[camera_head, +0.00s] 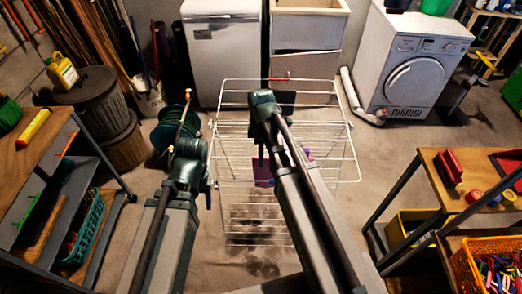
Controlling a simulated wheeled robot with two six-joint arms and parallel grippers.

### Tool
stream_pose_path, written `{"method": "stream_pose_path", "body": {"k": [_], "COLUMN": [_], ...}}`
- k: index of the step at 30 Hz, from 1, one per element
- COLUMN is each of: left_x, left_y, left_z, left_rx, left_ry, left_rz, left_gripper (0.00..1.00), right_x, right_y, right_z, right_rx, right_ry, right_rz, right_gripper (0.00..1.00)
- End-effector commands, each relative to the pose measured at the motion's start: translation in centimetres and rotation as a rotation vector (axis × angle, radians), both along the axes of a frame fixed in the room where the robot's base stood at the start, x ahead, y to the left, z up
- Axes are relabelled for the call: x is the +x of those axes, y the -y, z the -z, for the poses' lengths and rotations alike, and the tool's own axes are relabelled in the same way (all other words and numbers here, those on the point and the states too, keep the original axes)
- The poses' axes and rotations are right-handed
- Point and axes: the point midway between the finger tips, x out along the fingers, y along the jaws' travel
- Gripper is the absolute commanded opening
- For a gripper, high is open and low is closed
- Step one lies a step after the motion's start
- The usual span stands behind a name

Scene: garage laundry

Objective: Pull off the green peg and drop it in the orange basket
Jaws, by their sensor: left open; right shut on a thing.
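The drying rack (343,135) of thin white wire stands in the middle of the floor, with a purple cloth (263,172) hanging on it. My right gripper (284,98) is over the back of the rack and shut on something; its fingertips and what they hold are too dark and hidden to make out. My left gripper (188,150) is open at the rack's left side, its fingers largely hidden. I cannot make out a green peg on the rack. The orange basket (464,270) at the lower right holds several coloured small pieces.
A wooden bench (428,160) at the right carries a red brush (448,167). A yellow crate (404,226) sits below it. A shelf unit (40,150) stands at the left, and a green hose reel (163,134) stands behind my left arm. Floor between rack and right bench is clear.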

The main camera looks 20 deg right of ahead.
Motion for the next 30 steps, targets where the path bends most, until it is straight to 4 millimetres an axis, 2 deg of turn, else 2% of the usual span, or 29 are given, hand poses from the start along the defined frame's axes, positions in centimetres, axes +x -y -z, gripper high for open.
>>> {"method": "stream_pose_path", "body": {"k": [8,30], "left_x": [0.0,0.0], "left_y": [0.0,0.0], "left_z": [-0.3,-3.8], "left_rx": [0.0,0.0], "left_ry": [0.0,0.0], "left_rz": [0.0,0.0], "left_gripper": [0.5,0.5], "right_x": [0.1,0.0], "right_y": [0.0,0.0], "right_z": [-0.3,-3.8], "right_rx": [0.0,0.0], "right_ry": [0.001,0.001], "right_rz": [0.0,0.0], "right_gripper": [0.0,0.0]}}
